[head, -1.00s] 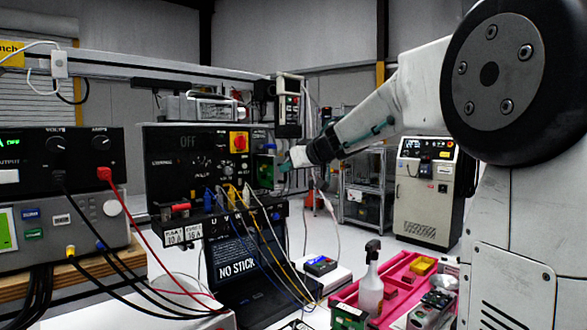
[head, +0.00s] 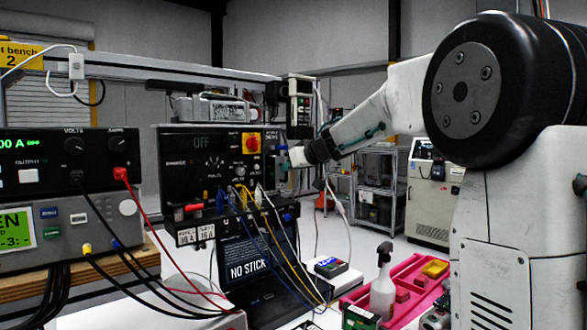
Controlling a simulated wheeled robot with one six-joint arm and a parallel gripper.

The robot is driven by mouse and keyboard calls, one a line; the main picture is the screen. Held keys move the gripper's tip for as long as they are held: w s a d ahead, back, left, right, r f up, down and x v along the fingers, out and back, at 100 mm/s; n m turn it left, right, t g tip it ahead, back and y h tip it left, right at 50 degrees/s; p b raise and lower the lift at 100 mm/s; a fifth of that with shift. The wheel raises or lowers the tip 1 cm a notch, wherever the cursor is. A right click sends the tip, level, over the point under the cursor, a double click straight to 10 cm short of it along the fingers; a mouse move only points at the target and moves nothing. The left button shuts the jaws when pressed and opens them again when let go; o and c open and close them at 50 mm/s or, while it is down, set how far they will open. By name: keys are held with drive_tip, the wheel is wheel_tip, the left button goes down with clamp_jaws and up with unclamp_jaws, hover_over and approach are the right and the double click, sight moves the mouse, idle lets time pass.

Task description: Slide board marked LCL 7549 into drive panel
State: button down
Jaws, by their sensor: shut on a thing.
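The drive panel (head: 185,163) is a black box with a red knob on a yellow plate, at the left centre of the head view. My gripper (head: 288,157) is at the panel's right side, shut on a board (head: 283,150). Only a thin greenish sliver of this board shows between the jaws and the panel. Its marking cannot be read. I cannot tell how far it sits in the panel. Another green-edged board (head: 360,318) lies at the bottom edge of the view, its label too small to read.
A power supply (head: 70,160) with red and black leads stands at left. A spray bottle (head: 383,285) stands by a pink tray (head: 410,272) at lower right.

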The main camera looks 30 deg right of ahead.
sight(280, 163)
drive_tip(key=shift+w+a, duration=0.25)
drive_tip(key=shift+w, duration=0.95)
drive_tip(key=shift+w+a, duration=0.25)
drive_tip(key=shift+w, duration=0.9)
drive_tip(key=c, duration=1.5)
unclamp_jaws()
drive_tip(key=shift+f, duration=0.1)
drive_tip(key=shift+o, duration=0.2)
drive_tip(key=v, duration=0.7)
drive_tip(key=shift+s, duration=0.35)
drive_tip(key=shift+d, duration=0.1)
